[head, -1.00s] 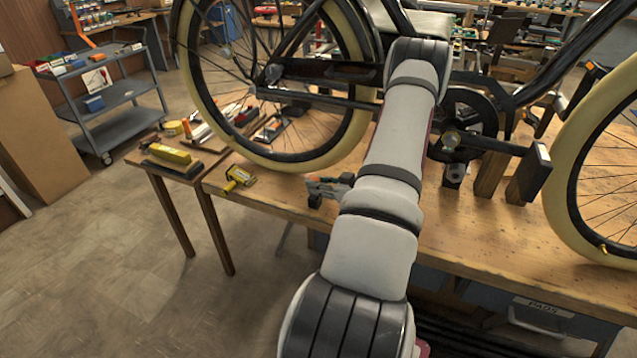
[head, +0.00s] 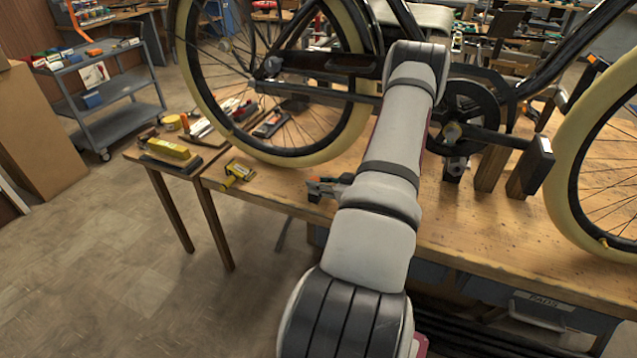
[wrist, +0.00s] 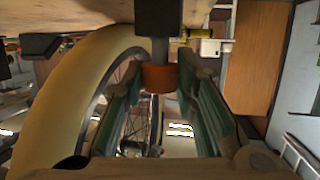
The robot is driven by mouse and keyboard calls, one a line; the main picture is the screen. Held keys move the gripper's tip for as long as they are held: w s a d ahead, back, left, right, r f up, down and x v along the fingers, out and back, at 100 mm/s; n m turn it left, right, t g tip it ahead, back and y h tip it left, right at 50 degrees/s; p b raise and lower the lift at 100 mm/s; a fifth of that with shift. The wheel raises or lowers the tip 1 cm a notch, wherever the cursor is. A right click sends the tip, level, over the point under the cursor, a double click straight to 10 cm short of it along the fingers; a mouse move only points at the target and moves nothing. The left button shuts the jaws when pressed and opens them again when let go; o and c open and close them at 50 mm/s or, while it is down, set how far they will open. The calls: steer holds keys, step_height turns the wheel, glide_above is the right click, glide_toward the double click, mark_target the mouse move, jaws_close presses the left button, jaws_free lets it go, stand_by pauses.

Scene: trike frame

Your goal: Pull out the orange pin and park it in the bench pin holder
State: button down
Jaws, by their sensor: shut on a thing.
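My gripper (head: 326,185) shows in part in the head view, just left of my arm, low over the near bench edge. In the wrist view its two green-padded fingers (wrist: 158,84) are closed in on the orange pin's head (wrist: 158,77). The orange head also shows small in the head view (head: 312,184). A dark shaft runs from the head to a black block (wrist: 158,14) at the top of the upside-down wrist view. That black block, likely the pin holder, shows on the bench below the fingers (head: 314,197). How deep the shaft sits in it is hidden.
The trike's cream-tyred wheel (head: 300,158) stands behind my gripper, and its tyre (wrist: 65,85) is close on the left in the wrist view. A yellow tool (head: 238,173) lies on the bench (head: 445,225). My arm covers much of the bench middle.

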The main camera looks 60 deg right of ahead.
steer(key=shift+f, duration=0.2)
steer(key=c, duration=1.2)
jaws_free()
steer(key=shift+s, duration=0.15)
steer(key=v, duration=1.1)
steer(key=shift+s+r, duration=0.2)
steer(key=shift+s, duration=0.15)
steer(key=shift+a, duration=0.1)
